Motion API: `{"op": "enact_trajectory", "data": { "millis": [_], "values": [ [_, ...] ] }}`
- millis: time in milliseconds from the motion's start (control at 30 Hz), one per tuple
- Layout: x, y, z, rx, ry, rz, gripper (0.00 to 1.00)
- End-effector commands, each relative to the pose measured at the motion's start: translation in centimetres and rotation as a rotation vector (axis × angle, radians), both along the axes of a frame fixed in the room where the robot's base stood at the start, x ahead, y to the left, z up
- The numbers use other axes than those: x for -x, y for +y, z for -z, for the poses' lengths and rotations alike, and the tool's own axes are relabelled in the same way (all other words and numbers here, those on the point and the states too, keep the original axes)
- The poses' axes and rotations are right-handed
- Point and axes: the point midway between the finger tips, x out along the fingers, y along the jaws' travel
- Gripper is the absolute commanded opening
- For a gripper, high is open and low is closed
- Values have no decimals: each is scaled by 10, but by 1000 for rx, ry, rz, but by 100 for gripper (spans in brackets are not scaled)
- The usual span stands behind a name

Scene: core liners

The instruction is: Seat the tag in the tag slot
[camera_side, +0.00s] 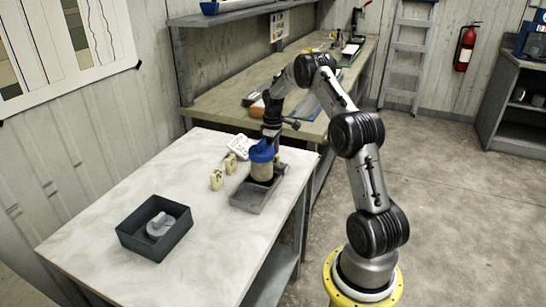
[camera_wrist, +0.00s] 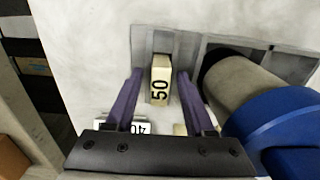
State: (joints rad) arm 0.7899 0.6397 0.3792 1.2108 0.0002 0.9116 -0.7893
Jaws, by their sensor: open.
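A cream tag marked 50 (camera_wrist: 160,75) sits within the grey tag slot (camera_wrist: 143,42) in the wrist view; its depth in the slot is hard to judge. My gripper (camera_wrist: 160,74) is open, with one purple finger on each side of the tag and a visible gap to each. In the side view my gripper (camera_side: 274,147) is low behind the blue-capped core (camera_side: 262,169), and the tag cannot be made out there. The core stands in the grey tray (camera_side: 250,201); it also shows at the right of the wrist view (camera_wrist: 242,82).
Two cream tags (camera_side: 216,180) stand on the white table (camera_side: 130,195) left of the tray. A white card (camera_side: 239,143) lies behind them. A dark bin (camera_side: 133,240) with a grey piece is at the front left. The tabletop between is clear.

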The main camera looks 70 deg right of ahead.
Motion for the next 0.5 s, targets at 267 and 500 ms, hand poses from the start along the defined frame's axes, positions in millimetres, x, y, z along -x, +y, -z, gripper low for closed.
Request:
{"op": "enact_trajectory", "data": {
  "millis": [267,500],
  "values": [
    [-1,-1,-18,3,-2,0,54],
    [-1,-1,-67,4,-4,0,54]
  ]
}}
